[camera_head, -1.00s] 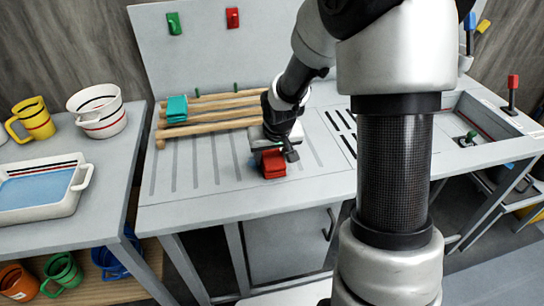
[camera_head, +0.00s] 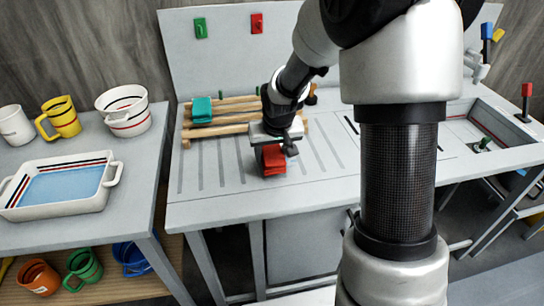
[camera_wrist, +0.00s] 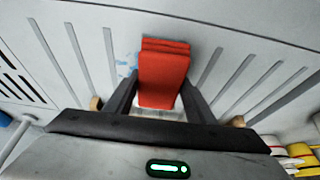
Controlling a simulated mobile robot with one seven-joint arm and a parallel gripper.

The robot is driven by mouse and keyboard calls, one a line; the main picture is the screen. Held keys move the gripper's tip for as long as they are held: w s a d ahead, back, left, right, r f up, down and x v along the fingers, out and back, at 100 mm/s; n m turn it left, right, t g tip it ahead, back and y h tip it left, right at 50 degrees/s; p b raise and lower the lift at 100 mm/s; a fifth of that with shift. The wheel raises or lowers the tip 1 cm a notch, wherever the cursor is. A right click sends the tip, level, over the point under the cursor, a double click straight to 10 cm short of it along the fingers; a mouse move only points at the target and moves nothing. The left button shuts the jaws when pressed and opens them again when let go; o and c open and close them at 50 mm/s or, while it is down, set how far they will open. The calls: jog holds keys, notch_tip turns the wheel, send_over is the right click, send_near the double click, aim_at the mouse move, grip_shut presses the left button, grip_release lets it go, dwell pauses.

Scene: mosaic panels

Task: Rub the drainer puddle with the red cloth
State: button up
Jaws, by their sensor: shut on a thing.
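My gripper (camera_head: 271,146) is shut on the red cloth (camera_head: 273,165), a folded pad hanging below the jaws. In the wrist view the red cloth (camera_wrist: 163,72) sits between the two dark fingers of my gripper (camera_wrist: 158,98). The grooved drainer (camera_head: 215,170) lies under it; I cannot tell for sure whether the cloth touches the surface. In the wrist view a pale blue puddle (camera_wrist: 127,66) shows beside the cloth, with some blue on its other side too. The cloth hides the middle of it. The puddle is not discernible in the head view.
A wooden rack (camera_head: 228,128) with a teal cloth (camera_head: 202,109) stands behind my gripper. The sink (camera_head: 483,130) is at the right. A side table at left holds a white tray (camera_head: 62,205) and several mugs. The drainer's front left is clear.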

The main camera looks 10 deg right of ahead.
aim_at(269, 147)
jog(key=shift+r+p, duration=1.5)
jog(key=shift+r, duration=1.05)
jog(key=shift+w, duration=0.1)
